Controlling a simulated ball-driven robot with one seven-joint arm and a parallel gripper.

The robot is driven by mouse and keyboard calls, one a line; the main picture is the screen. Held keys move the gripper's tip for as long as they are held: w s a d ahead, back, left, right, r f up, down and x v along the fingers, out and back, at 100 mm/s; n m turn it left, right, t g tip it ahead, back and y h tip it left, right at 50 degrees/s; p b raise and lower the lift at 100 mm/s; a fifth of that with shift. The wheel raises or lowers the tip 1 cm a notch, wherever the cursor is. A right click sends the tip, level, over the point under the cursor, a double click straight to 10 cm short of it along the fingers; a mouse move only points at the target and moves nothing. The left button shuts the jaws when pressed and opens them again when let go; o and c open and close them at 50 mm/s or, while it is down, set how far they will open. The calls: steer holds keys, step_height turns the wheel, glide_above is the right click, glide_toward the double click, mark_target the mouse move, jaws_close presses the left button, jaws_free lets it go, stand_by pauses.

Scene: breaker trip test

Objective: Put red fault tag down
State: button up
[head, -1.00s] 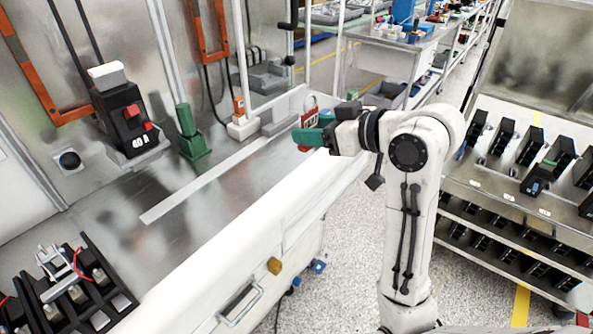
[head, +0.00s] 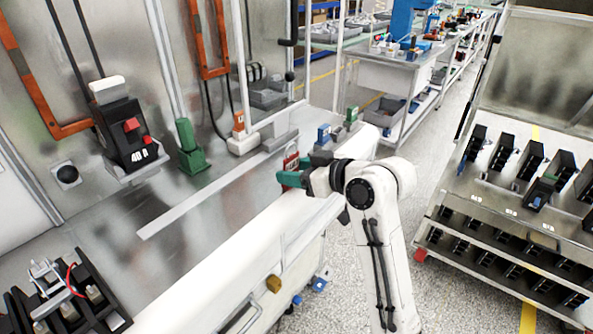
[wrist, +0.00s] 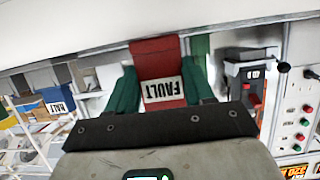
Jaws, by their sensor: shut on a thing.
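The red fault tag (head: 291,161) is held at the front edge of the steel bench (head: 190,237). In the wrist view the tag (wrist: 157,57) stands between two green fingers, with its white FAULT label upside down. My gripper (head: 284,179) is shut on the tag; the fingers (wrist: 160,85) flank its sides. In the head view the fingers and wrist hide the tag's lower part, and I cannot tell whether it touches the bench.
A black 40 A breaker (head: 127,135) and a green block (head: 189,150) stand at the bench's back. A blue box (head: 324,134) and a small green item (head: 351,115) sit at the right end. Black modules (head: 62,290) lie front left. The bench's middle is clear.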

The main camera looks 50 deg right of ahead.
steer(key=shift+f, duration=0.15)
steer(key=o, duration=1.2)
steer(key=shift+r, duration=0.25)
steer(key=p+v, duration=0.6)
steer(key=v, duration=0.6)
